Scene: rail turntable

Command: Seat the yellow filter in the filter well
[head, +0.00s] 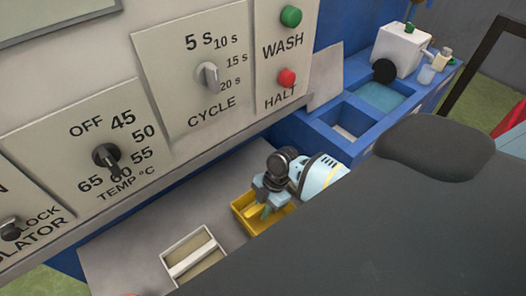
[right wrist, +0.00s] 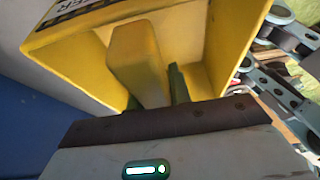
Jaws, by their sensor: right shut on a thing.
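The filter is at the grey counter, up and right of a pale-framed rectangular opening (head: 178,272) with a crossbar, which looks like the filter well. The two are apart. Whether the filter touches the counter cannot be told. My left gripper is not in view.
A control panel (head: 150,60) with knobs and buttons rises behind the grey counter (head: 125,258). A blue unit (head: 318,133) with recessed bays stands at the right, with a white box (head: 400,47) on its far end. My dark body covers the lower right.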

